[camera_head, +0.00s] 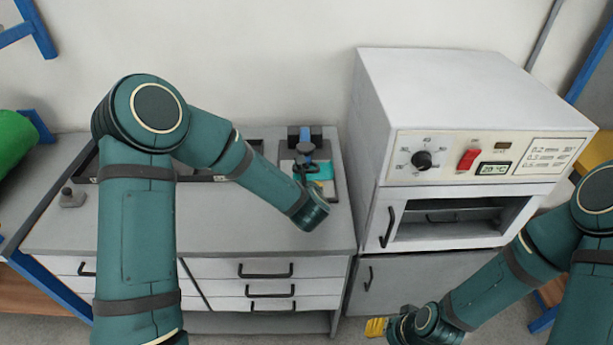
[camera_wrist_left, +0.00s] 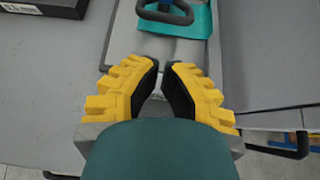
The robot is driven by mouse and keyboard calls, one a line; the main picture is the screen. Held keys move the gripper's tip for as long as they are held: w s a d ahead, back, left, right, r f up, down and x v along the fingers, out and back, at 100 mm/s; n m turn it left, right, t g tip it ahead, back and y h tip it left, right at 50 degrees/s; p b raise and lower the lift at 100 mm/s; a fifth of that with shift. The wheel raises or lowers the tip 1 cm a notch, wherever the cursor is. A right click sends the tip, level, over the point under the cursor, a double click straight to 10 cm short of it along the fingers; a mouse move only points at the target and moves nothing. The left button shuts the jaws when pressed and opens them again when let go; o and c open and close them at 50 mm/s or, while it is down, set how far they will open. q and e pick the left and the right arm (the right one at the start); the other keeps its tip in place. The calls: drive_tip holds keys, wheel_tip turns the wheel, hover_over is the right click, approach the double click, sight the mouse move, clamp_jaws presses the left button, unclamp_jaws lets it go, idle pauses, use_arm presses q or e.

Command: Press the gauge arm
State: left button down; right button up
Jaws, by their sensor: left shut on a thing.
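The gauge stands at the back right of the grey bench: a blue and black upright part (camera_head: 305,146) over a teal piece (camera_head: 325,172). In the left wrist view its black looped part (camera_wrist_left: 165,14) and the teal piece (camera_wrist_left: 202,22) lie beyond my fingertips, with a gap between. My left gripper (camera_wrist_left: 165,66) has yellow fingers with dark pads, drawn close together over the grey plate below the gauge. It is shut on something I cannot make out. My right gripper (camera_head: 376,327) shows only partly, low in front of the cabinet.
The grey bench top (camera_head: 230,218) is clear at its front. A small grey block with a knob (camera_head: 72,198) sits at its left. A dark-edged tray is partly behind my left arm. A white oven (camera_head: 455,95) with a red switch stands right of the bench.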

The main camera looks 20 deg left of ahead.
use_arm(q)
drive_tip(key=shift+s, duration=0.1)
drive_tip(key=b+x, duration=0.1)
drive_tip(key=x, duration=0.9)
drive_tip(key=shift+r, duration=0.1)
idle(0.4)
